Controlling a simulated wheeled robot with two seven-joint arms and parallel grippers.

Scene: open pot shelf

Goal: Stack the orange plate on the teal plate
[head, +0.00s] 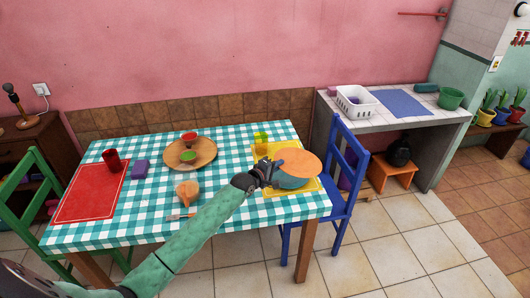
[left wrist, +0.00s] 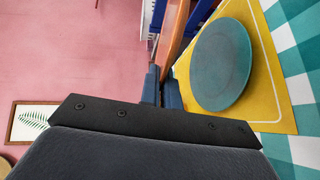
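My left gripper (head: 268,171) is shut on the edge of the orange plate (head: 299,161), which it holds out to the right above the table. The teal plate (head: 290,183) lies flat on the yellow mat (head: 310,184), partly covered by the orange plate in the head view. In the left wrist view the orange plate (left wrist: 174,36) shows nearly edge-on between the two fingers (left wrist: 161,88). The teal plate (left wrist: 221,64) shows there in full, bare, on the yellow mat (left wrist: 270,95), apart from the orange plate. My right gripper is not in view.
A yellow cup (head: 261,139) stands just behind the gripper. A round wooden board (head: 205,150) with red and green bowls, a purple block (head: 140,169), a red cup (head: 112,160) and a red mat (head: 90,195) are farther left. A blue chair (head: 350,170) stands at the right table edge.

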